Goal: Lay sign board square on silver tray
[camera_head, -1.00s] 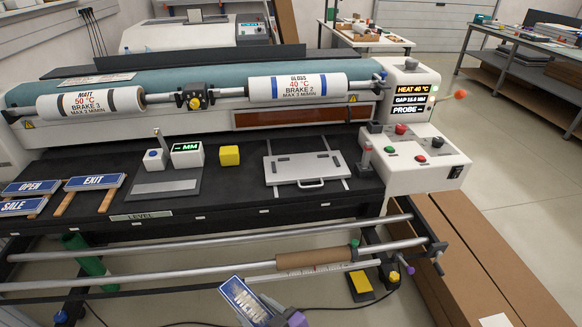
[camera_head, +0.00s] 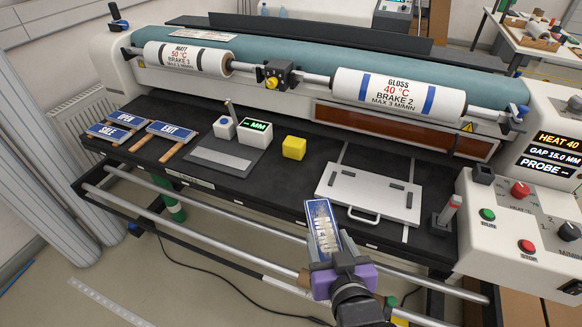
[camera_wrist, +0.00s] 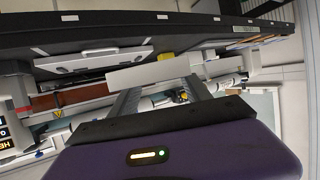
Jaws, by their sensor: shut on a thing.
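The sign board (camera_head: 321,222), blue with white lettering and a pale border, is held in my gripper (camera_head: 333,258) in the head view. My gripper is shut on its near end. The board points away from me, in front of the table edge and left of the tray's handle. The silver tray (camera_head: 345,184), a pale flat plate with a front handle and small dark clips, lies empty on the black table. In the wrist view the board (camera_wrist: 155,73) shows nearly edge-on beyond my fingers (camera_wrist: 162,98), apart from the tray (camera_wrist: 92,66).
A yellow block (camera_head: 294,148) and a display gauge (camera_head: 255,133) stand left of the tray. A red-topped post (camera_head: 446,214) and control box (camera_head: 520,235) are right. Metal rails (camera_head: 215,232) run in front.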

